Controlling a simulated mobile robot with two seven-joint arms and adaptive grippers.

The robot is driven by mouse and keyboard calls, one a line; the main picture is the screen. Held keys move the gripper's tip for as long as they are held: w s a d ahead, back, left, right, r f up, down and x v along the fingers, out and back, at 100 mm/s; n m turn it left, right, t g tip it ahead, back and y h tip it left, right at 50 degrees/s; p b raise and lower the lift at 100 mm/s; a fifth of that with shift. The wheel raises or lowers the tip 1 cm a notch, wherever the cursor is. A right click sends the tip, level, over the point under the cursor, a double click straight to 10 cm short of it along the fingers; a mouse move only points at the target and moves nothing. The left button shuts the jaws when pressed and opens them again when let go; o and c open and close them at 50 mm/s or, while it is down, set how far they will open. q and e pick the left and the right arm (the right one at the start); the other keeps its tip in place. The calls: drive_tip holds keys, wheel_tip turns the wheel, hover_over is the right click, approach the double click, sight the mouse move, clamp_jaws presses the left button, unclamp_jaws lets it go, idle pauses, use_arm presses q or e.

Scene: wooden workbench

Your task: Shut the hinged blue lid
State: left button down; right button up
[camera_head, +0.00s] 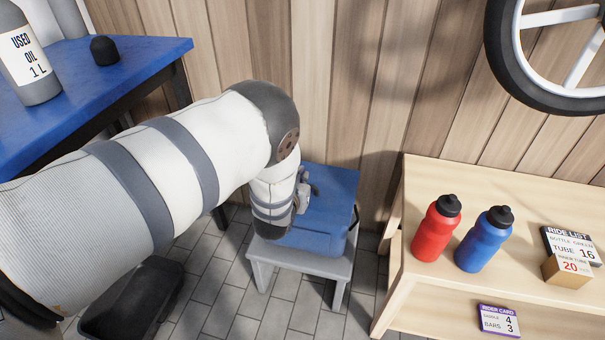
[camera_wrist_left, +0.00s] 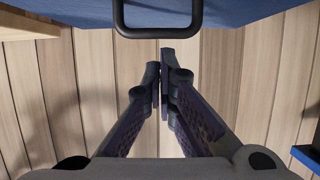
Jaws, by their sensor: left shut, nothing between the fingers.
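A blue box with a blue lid (camera_head: 337,187) sits on a small grey stool near the plank wall in the head view. My left forearm and wrist cover its left side, so the hinge is hidden and I cannot tell the lid's angle. My left gripper (camera_head: 303,194) is in front of the blue lid, with its fingertips unclear there. In the left wrist view, my left gripper (camera_wrist_left: 160,75) is shut and empty. A dark handle (camera_wrist_left: 158,32) on a blue surface (camera_wrist_left: 230,10) lies just beyond the fingertips. My right gripper is not in view.
The grey stool (camera_head: 328,266) stands on the tiled floor. A blue-topped workbench (camera_head: 130,58) with an oil bottle (camera_head: 28,55) is at left. At right a wooden bench (camera_head: 420,185) holds a red bottle (camera_head: 435,232), a blue bottle (camera_head: 481,243) and cards. A wheel (camera_head: 503,75) hangs above.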

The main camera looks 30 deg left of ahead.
use_arm(q)
drive_tip(key=shift+s+d+f, duration=0.1)
drive_tip(key=shift+s+f, duration=0.25)
drive_tip(key=shift+f, duration=0.5)
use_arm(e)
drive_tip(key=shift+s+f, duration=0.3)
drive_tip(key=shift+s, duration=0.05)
